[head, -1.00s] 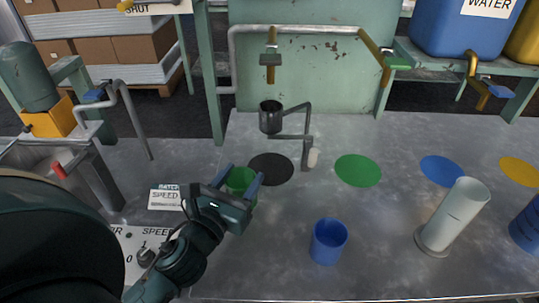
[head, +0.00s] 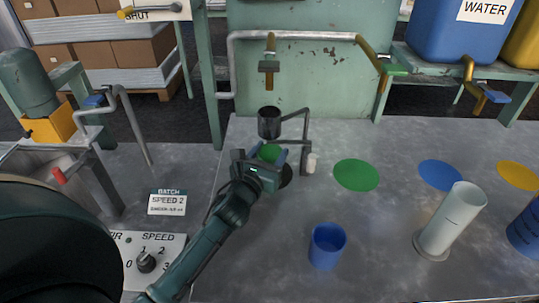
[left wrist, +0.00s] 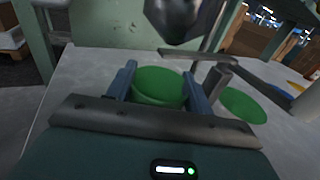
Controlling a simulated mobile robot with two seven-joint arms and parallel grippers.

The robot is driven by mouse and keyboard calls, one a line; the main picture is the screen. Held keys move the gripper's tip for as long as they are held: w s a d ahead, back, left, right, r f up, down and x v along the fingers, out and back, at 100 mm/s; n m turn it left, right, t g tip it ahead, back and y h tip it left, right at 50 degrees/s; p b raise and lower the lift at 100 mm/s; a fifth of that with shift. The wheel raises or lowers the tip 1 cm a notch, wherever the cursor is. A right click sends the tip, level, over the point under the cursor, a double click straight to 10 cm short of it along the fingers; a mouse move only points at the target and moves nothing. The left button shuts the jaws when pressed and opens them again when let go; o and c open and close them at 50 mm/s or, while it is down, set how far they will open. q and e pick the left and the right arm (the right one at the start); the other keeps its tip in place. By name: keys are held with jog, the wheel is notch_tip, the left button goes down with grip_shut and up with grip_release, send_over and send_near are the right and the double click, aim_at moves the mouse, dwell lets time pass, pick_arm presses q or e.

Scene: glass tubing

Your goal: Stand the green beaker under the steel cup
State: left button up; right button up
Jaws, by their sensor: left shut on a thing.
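The green beaker (head: 268,153) is between the fingers of my left gripper (head: 267,157), which is shut on it. It also shows upright in the left wrist view (left wrist: 160,86). The steel cup (head: 269,122) hangs on a bent grey bracket above the table, and it shows at the top of the left wrist view (left wrist: 185,18). I cannot tell whether the beaker touches the table. My right gripper is not in view.
The cup's bracket post (head: 306,160) stands close to the right of my gripper. A blue beaker (head: 327,246) and a clear cylinder (head: 451,222) stand on the table. Green (head: 356,175) and blue (head: 440,174) discs lie bare to the right. A brass tap (head: 269,70) is above the cup.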

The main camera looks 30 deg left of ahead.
pick_arm(q)
jog(key=shift+f, duration=0.2)
jog(key=o, duration=1)
jog(key=shift+r, duration=0.1)
jog(key=shift+r, duration=0.2)
jog(key=s, duration=1)
jog(key=shift+s+d+f+b, duration=0.2)
jog(key=shift+s+d+b, duration=0.05)
jog(key=shift+b, duration=0.05)
jog(key=shift+s+r, duration=0.1)
jog(key=shift+s, duration=0.65)
